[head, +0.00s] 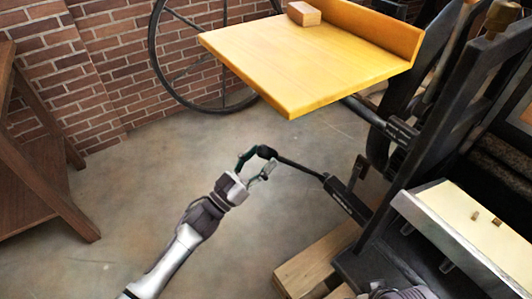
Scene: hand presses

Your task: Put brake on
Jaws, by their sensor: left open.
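A black lever (302,170) with a rounded dark knob (266,152) at its end sticks out to the left from the dark press frame, low down. It looks like the brake handle, though no label can be read. My left gripper (257,165) is open at the knob end, with its fingers on either side of the lever's tip. I cannot tell whether a finger touches it. A dark block (347,199) joins the lever to the press. My right gripper is not in view.
A yellow wooden board (310,62) with a small wooden block (303,13) juts out above the lever. The black press frame (480,85) fills the right side. Wooden beams (312,266) lie below. A brown wooden stand (35,165) is at left; the floor between is clear.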

